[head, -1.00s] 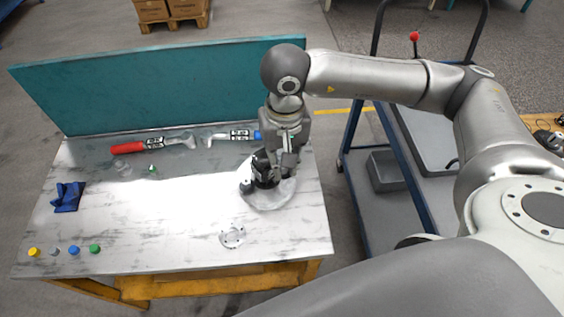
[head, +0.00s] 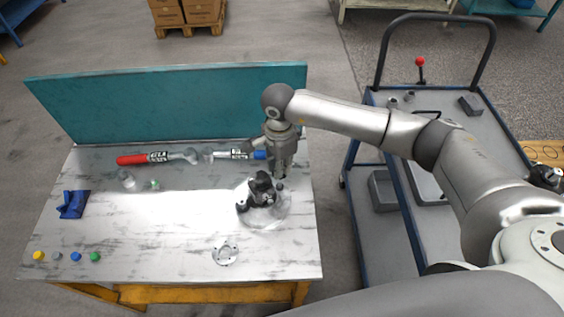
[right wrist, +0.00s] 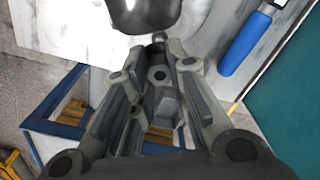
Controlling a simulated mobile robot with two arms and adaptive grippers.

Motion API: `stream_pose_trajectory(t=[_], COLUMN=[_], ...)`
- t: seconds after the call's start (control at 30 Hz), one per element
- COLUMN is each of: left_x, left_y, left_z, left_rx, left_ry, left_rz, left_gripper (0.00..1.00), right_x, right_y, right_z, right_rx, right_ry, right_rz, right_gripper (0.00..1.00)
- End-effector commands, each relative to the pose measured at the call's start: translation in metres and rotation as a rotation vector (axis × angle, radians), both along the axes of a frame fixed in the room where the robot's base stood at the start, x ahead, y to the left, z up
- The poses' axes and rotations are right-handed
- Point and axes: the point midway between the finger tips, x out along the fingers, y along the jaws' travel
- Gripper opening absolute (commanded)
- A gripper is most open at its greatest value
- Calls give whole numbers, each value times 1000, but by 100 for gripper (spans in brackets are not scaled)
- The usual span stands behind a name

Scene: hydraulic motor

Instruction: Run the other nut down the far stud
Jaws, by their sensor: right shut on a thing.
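The black hydraulic motor (head: 262,188) stands on a pale round plate (head: 270,222) at the right of the table. Its dark body also shows at the top of the right wrist view (right wrist: 143,12). My right gripper (head: 281,176) points down at the motor's far right side. In the right wrist view my right gripper (right wrist: 158,42) has its fingertips together beside the motor body, closed on a small dark piece, the nut, which is mostly hidden by the fingers. The far stud is hidden as well. My left gripper is out of view.
A red-handled wrench (head: 135,159) and a blue-handled tool (head: 259,155) lie before the teal back panel (head: 170,105). The table's middle is clear. A cart (head: 365,215) stands at right.

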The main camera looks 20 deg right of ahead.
Motion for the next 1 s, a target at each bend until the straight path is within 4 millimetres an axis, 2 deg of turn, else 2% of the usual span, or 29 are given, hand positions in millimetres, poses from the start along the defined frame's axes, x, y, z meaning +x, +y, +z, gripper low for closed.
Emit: stream_pose_trajectory(t=[0.2, 0.6, 1.0], left_x=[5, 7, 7], left_y=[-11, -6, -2], left_z=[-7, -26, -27], left_rx=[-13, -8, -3], left_ry=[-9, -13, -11], left_rz=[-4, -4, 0], left_gripper=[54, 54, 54], right_x=[0, 0, 0], right_y=[0, 0, 0], right_z=[-14, -50, -53], right_rx=[0, 1, 0], right_ry=[1, 0, 0], right_rz=[-1, 1, 1], right_gripper=[0, 0, 0])
